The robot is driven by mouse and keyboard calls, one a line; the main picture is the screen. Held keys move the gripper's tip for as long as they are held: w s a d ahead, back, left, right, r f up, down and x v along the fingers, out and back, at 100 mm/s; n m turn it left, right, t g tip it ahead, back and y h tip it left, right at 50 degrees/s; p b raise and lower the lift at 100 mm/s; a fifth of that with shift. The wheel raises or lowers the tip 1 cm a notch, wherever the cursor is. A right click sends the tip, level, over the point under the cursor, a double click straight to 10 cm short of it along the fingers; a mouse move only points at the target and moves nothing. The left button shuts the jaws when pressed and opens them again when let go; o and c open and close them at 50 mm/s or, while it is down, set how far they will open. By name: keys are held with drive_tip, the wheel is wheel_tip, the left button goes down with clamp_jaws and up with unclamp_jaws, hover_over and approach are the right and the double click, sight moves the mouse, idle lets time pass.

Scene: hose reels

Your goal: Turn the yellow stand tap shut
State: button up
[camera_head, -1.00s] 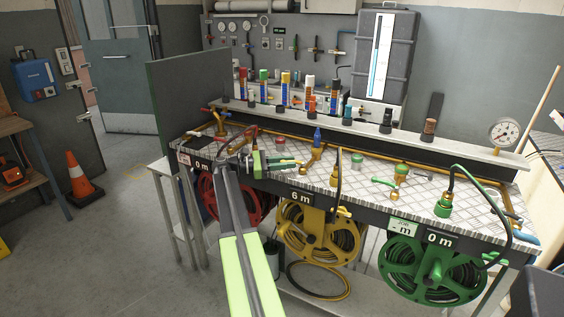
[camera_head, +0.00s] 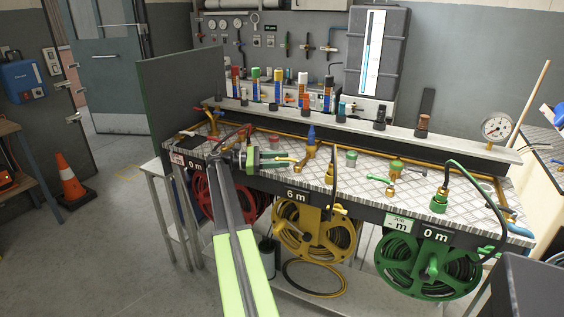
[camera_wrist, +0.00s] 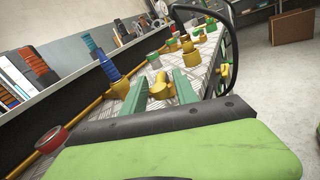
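The yellow stand tap (camera_head: 309,151) stands on the checker-plate bench top above the yellow hose reel (camera_head: 314,232). A blue nozzle fitting rises above it. In the wrist view its yellow, round-ended part (camera_wrist: 160,89) shows between my two green fingers. My gripper (camera_head: 288,160) reaches in from the left, low over the bench, with its fingers apart. In the wrist view the gripper (camera_wrist: 162,88) has gaps beside the yellow part; I cannot tell whether either finger touches it. The fingers partly hide the tap's lower part.
A red reel (camera_head: 232,190) and a green reel (camera_head: 428,262) hang either side of the yellow one. A green-handled tap (camera_head: 388,186) and hose connector (camera_head: 439,202) stand to the right. A dark red ring (camera_wrist: 51,138) lies nearby.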

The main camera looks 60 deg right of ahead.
drive_tip(key=shift+s+d, duration=0.15)
drive_tip(key=shift+s, duration=0.05)
drive_tip(key=v, duration=1.7)
drive_tip(key=shift+w, duration=0.2)
